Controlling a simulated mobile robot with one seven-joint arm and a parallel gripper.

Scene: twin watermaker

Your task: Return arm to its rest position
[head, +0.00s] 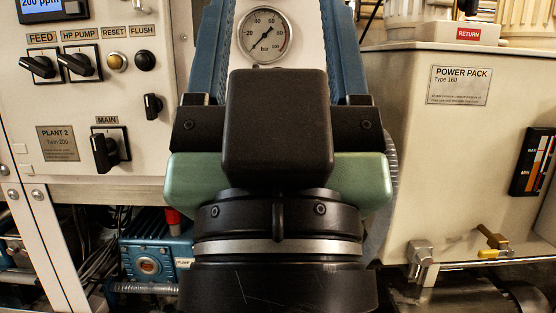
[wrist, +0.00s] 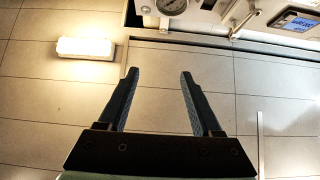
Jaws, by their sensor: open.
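My gripper (head: 281,8) stands in the middle of the head view, seen from behind, pointing up. Its two blue fingers are spread apart, and their tips reach the top edge of that view. In the wrist view my gripper (wrist: 160,73) is open, with nothing between the fingers. My black wrist housing and green hand body hide the middle of the scene in the head view.
Behind is a white control panel (head: 78,15) with switches and a pressure gauge (head: 267,35). A blue pump (head: 155,262) is lower left. The wrist view shows a lit lamp (wrist: 85,48) on a tiled surface.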

